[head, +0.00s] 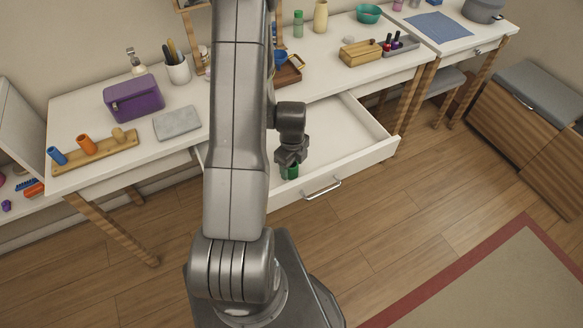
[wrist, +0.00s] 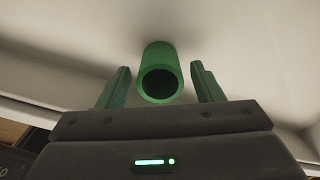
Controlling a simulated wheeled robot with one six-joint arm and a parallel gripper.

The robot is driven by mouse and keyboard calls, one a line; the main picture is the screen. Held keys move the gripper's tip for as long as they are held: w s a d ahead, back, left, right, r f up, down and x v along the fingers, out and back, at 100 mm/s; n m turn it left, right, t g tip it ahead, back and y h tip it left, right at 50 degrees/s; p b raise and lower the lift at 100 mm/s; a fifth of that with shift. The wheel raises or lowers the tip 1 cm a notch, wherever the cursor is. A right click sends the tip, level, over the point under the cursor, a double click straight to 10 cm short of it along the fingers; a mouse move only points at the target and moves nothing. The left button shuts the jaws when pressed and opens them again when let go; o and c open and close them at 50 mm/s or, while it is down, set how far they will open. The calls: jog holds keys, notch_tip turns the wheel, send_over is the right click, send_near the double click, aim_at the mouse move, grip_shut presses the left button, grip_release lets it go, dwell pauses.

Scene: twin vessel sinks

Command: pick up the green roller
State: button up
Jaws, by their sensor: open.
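The green roller (wrist: 160,75) is a hollow green tube. In the wrist view it lies between the two open fingers of my gripper (wrist: 160,88), with its open end facing the camera and a visible gap on each side. In the head view the green roller (head: 291,172) shows just below my gripper (head: 291,158), inside the open white drawer (head: 345,140). The gripper hides part of it there.
My arm covers the left part of the drawer. On the desktop are a purple case (head: 134,99), a grey pouch (head: 177,122) and a wooden rack (head: 95,152) with an orange and a blue roller. The drawer floor to the right of the gripper is clear.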

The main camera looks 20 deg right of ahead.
jog(key=shift+f, duration=0.85)
jog(key=c, duration=1)
jog(key=shift+c, duration=0.2)
jog(key=shift+r, duration=0.15)
